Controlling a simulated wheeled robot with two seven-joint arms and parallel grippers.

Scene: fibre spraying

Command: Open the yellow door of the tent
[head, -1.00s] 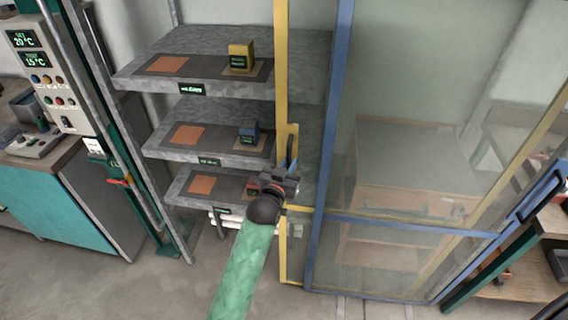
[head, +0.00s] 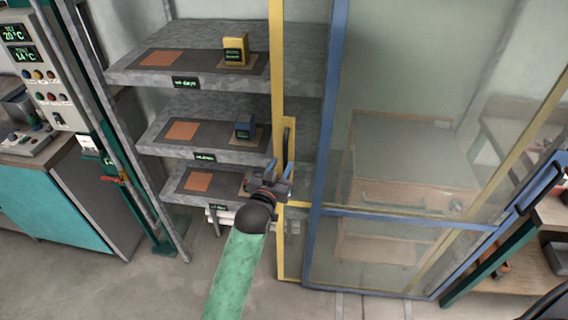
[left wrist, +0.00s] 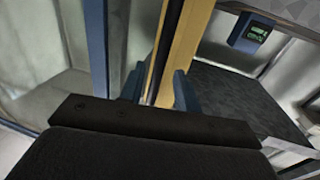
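The yellow door (head: 278,70) shows as a tall yellow frame edge in front of the shelves, next to the blue-framed glass panel. Its dark upright handle (head: 286,142) sits on a yellow plate. My left gripper (head: 279,176) is just below the visible part of the handle, its blue fingers apart. In the left wrist view, the open fingers (left wrist: 160,88) lie on either side of the yellow bar (left wrist: 179,45) and a dark strip beside it. I cannot tell whether they touch. The handle's lower end is hidden by the gripper. My right gripper is not in view.
Grey shelves (head: 215,75) with a yellow box (head: 236,50) and a blue box (head: 245,127) stand behind the yellow frame. The blue frame (head: 325,150) is close on the right. A control panel (head: 35,75) is at left. Floor is clear in front.

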